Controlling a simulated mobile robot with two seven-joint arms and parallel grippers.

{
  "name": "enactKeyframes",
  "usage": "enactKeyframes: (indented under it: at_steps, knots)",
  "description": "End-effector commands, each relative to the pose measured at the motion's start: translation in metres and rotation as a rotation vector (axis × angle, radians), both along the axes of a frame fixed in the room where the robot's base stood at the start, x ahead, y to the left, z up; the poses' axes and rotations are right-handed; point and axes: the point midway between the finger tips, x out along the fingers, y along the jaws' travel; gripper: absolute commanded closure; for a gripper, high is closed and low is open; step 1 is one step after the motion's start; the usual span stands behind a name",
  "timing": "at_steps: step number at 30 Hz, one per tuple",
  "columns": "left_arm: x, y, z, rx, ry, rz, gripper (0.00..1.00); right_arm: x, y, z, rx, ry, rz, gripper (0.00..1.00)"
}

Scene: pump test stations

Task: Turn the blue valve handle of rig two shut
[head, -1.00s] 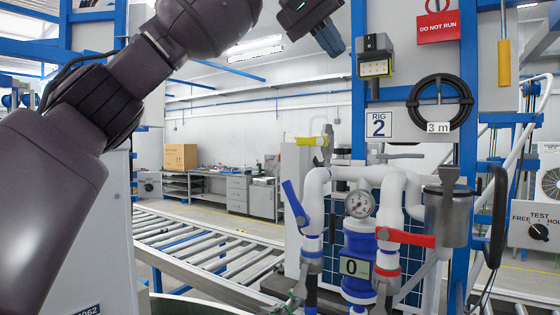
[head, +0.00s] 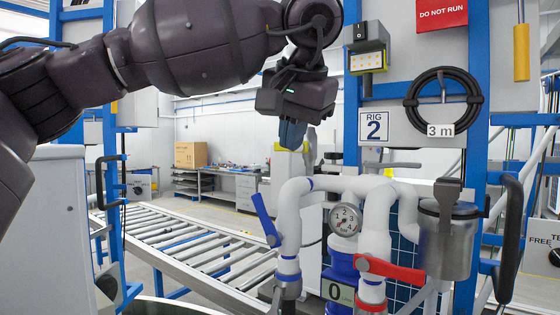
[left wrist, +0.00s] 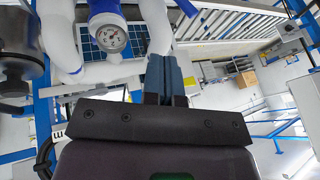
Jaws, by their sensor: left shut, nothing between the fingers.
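The blue valve handle (head: 266,220) of rig two slants up to the left, beside the left white pipe (head: 291,225) and left of the round gauge (head: 345,220). The rig's "RIG 2" sign (head: 376,126) is above. My left gripper (head: 291,135) points down above the handle, clear of it, with its blue fingers shut and empty. In the left wrist view the shut fingers (left wrist: 166,78) point toward the pipes and gauge (left wrist: 112,40); a piece of the blue handle (left wrist: 187,7) shows at the top edge. My right gripper is not in view.
A red handle (head: 390,269) is on the right pipe, near a grey metal canister (head: 447,240). A roller conveyor (head: 190,250) runs at the left. A coiled black hose (head: 443,100) hangs above right.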

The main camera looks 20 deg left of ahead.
Motion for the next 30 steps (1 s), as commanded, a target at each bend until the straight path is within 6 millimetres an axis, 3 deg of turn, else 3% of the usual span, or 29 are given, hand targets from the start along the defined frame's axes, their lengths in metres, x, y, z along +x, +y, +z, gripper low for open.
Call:
enactKeyframes:
  at_steps: [16, 24, 30]
  knots:
    - [0.039, 0.022, -0.08, 0.0, 0.003, 0.001, 1.0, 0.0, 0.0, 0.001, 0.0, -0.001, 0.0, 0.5]
    - [0.049, 0.049, -0.094, -0.001, 0.001, 0.001, 1.0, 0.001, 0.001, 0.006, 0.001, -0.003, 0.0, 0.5]
    - [0.051, 0.054, -0.098, -0.002, 0.001, -0.001, 1.0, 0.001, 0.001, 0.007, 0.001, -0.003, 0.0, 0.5]
